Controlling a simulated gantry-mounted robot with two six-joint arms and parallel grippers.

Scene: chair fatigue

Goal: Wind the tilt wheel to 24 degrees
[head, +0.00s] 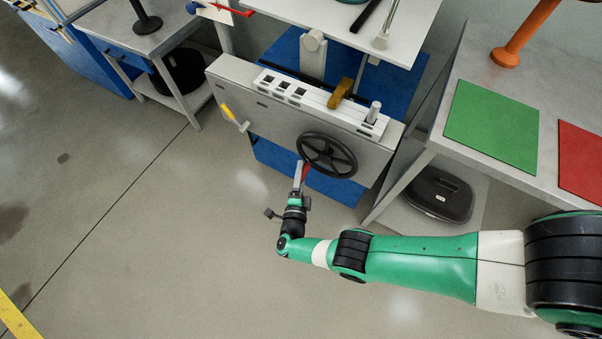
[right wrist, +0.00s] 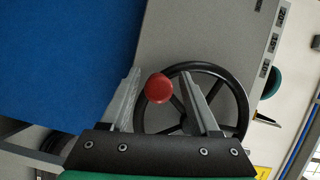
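The black spoked tilt wheel (head: 327,155) is on the front of the grey bench panel (head: 225,88) in the head view. In the right wrist view the wheel (right wrist: 241,98) stands beyond my fingers, with a red round knob (right wrist: 159,88) at its left side. My right gripper (head: 300,166) is at the lower left of the wheel. In the right wrist view my right gripper (right wrist: 160,74) is open, its fingers on either side of the knob with gaps. Contact cannot be told. My left gripper is not in view.
Scale labels (right wrist: 274,43) including 20° and 10° show in the right wrist view. A yellow-handled lever (head: 229,114) sits left on the panel. A side table with a green mat (head: 492,125) stands to the right. The floor in front is clear.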

